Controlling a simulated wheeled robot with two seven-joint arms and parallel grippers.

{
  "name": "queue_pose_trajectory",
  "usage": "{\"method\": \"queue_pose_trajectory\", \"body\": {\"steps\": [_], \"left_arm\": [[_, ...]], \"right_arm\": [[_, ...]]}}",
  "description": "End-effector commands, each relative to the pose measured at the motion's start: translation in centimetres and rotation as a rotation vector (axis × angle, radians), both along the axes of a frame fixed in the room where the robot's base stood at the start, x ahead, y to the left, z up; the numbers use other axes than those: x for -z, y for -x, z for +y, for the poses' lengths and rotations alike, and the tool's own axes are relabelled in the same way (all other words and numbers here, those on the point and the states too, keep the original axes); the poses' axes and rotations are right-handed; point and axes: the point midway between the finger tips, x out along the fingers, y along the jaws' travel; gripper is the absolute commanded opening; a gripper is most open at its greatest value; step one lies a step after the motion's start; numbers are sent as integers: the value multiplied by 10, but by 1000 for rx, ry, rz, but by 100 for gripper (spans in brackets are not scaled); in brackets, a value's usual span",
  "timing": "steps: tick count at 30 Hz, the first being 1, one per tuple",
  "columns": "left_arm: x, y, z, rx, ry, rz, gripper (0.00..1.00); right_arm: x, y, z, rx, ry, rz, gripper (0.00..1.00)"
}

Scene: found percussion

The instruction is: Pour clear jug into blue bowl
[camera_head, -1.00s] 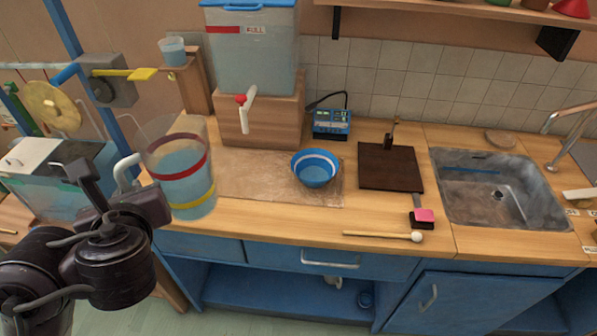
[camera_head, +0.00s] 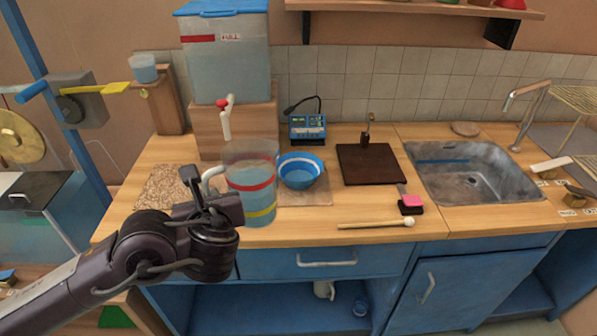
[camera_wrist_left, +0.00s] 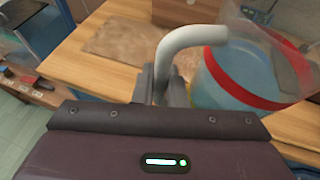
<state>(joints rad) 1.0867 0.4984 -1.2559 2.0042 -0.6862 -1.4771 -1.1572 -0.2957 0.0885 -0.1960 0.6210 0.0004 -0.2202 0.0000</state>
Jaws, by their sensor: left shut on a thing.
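The clear jug (camera_head: 251,184) has a red band, a yellow band and bluish water inside. It is upright, or nearly so, in front of the counter's left part. My left gripper (camera_head: 205,190) is shut on the jug's pale handle, left of the jug body. The handle (camera_wrist_left: 192,38) and the jug's red band (camera_wrist_left: 235,88) also show in the left wrist view. The blue bowl (camera_head: 301,172) with a white band sits on the counter mat, just right of and behind the jug. The jug partly hides the mat. My right gripper is not in view.
A large water tank (camera_head: 227,58) with a red-handled tap (camera_head: 227,118) stands behind the jug on a wooden block. A blue meter (camera_head: 307,127) is behind the bowl. A dark board (camera_head: 370,165), a mallet (camera_head: 376,224) and a sink (camera_head: 470,172) lie to the right.

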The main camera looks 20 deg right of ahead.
Motion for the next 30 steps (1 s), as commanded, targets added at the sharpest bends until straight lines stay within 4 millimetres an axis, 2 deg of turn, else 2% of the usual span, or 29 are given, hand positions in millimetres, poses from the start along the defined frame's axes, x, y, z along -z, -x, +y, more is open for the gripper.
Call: {"method": "queue_pose_trajectory", "body": {"steps": [1,6,12,15,19,24,30], "left_arm": [[12,-9,-10,7,2,-8,0],[55,-44,-32,13,3,-6,0],[87,-96,-27,-21,9,-6,0],[92,-118,-19,-38,11,-6,0],[93,-135,-11,-51,11,-5,0],[92,-143,-6,-57,11,-4,0],[92,-143,-6,-58,12,-3,0]], "right_arm": [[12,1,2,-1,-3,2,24],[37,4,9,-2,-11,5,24],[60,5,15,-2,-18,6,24],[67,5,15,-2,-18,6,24],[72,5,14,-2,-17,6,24],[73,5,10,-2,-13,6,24],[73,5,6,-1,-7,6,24]]}}
